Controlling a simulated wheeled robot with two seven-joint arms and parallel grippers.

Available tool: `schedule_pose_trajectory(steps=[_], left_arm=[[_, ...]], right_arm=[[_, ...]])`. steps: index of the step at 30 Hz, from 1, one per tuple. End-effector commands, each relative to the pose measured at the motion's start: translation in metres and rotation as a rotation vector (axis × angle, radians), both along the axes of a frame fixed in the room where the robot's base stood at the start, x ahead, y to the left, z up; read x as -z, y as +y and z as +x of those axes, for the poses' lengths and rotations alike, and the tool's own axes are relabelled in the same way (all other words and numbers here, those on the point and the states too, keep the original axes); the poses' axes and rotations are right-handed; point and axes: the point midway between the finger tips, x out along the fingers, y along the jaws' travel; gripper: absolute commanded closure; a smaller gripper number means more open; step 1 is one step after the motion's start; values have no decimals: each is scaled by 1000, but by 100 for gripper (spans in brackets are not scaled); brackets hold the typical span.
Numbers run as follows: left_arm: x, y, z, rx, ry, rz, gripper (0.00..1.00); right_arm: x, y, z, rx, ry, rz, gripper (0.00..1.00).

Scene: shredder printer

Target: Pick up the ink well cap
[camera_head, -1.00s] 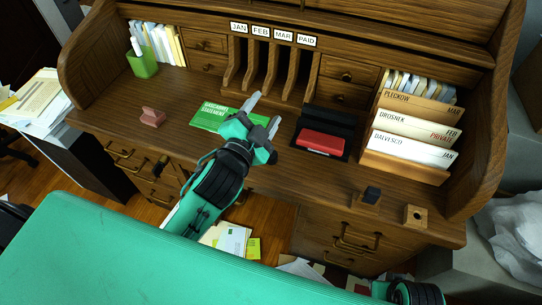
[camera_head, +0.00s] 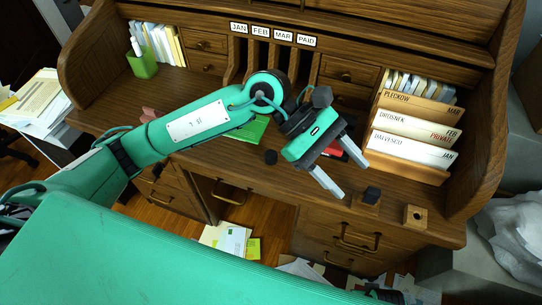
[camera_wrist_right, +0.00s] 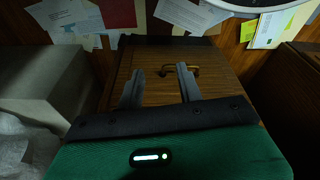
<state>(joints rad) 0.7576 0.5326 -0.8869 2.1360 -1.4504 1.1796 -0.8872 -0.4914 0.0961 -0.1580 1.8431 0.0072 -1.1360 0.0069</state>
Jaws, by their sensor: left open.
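A small dark piece (camera_head: 270,157), probably a loose ink well cap, lies on the desktop left of my left gripper. A wooden ink well block (camera_head: 366,203) with a dark cap (camera_head: 372,194) on top stands near the desk's front edge. A second wooden block (camera_head: 415,216) to its right has an open hole and no cap. My left gripper (camera_head: 349,179) is open and empty, its fingers pointing down-right just left of the capped block. My right gripper (camera_wrist_right: 160,84) is open and empty in the right wrist view, facing a wooden drawer front (camera_wrist_right: 155,65) below the desktop.
A red stamp pad (camera_head: 334,149) is partly hidden behind my left gripper. A file rack (camera_head: 405,172) stands behind the blocks at the right. The desktop's front middle is clear.

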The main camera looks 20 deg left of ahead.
Motion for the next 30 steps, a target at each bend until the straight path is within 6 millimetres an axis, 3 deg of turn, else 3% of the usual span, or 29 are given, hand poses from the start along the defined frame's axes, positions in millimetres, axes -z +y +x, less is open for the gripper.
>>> schedule_pose_trajectory(steps=[3, 6, 9, 13, 19, 30], left_arm=[[30, 39, 27, 83, -203, 281, 43], [44, 79, 52, 140, -331, 510, 43], [47, 118, 74, 178, -416, 708, 43], [42, 153, 92, 206, -471, 882, 43], [48, 170, 99, 221, -485, 966, 43], [114, 170, 100, 220, -484, 961, 43]], right_arm=[[18, 1, -5, -1, 11, 1, 64], [31, 2, -8, -1, 18, 2, 64], [42, 2, -11, -1, 22, 2, 64], [50, 3, -14, -3, 25, 3, 64], [56, 2, -16, -3, 28, 3, 64], [64, 1, -19, -4, 29, 0, 64]])
